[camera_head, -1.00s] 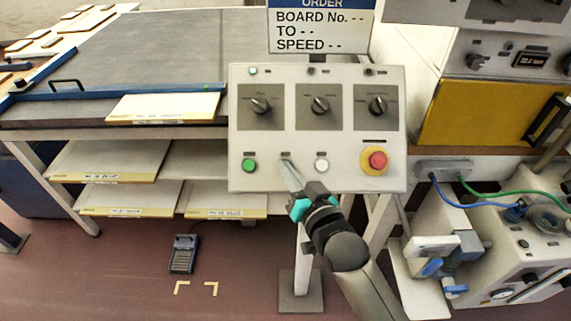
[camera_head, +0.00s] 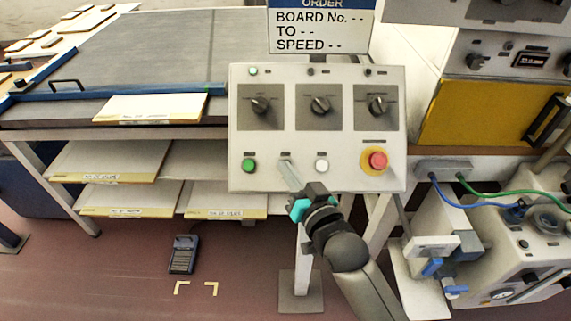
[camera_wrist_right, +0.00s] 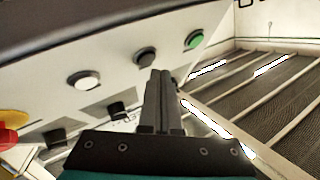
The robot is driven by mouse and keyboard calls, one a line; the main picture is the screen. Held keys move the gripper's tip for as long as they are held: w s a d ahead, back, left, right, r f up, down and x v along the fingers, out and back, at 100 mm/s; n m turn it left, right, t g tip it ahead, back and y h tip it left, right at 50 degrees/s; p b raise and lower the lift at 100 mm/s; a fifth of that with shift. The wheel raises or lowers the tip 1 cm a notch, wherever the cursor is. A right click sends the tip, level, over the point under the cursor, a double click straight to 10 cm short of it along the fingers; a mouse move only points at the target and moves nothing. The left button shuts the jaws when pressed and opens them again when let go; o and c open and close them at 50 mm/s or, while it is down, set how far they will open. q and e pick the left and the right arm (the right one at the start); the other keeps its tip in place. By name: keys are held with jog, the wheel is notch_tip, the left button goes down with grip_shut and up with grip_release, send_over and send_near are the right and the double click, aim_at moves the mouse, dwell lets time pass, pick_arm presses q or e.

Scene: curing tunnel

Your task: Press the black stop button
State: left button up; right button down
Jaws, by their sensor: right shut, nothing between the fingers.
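The control panel (camera_head: 335,150) stands in the middle of the head view. The black button (camera_wrist_right: 146,57) shows in the right wrist view between a white button (camera_wrist_right: 84,80) and a green button (camera_wrist_right: 195,40). In the head view the black button is hidden behind my fingertips. My right gripper (camera_head: 284,163) is shut and empty, pointing at the panel's lower row. In the wrist view its fingertips (camera_wrist_right: 161,72) are right by the black button's edge; I cannot tell whether they touch it. My left gripper is not in view.
A red mushroom button (camera_head: 377,160) on a yellow base sits at the panel's lower right. Three dark knobs (camera_head: 320,105) line the panel above. A pale board (camera_head: 150,108) lies on the conveyor at left. A foot pedal (camera_head: 183,254) stands on the floor.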

jog(key=shift+w+f, duration=0.1)
dwell(0.4)
jog(key=shift+w+f, duration=0.2)
jog(key=shift+w, duration=0.05)
jog(key=shift+w+f, duration=0.25)
jog(key=shift+f, duration=0.05)
dwell(0.7)
dwell(0.3)
jog(key=shift+s+r+p, duration=0.6)
jog(key=shift+p, duration=0.15)
jog(key=s+r+p, duration=0.3)
jog(key=p, duration=0.2)
jog(key=shift+s+r, duration=0.25)
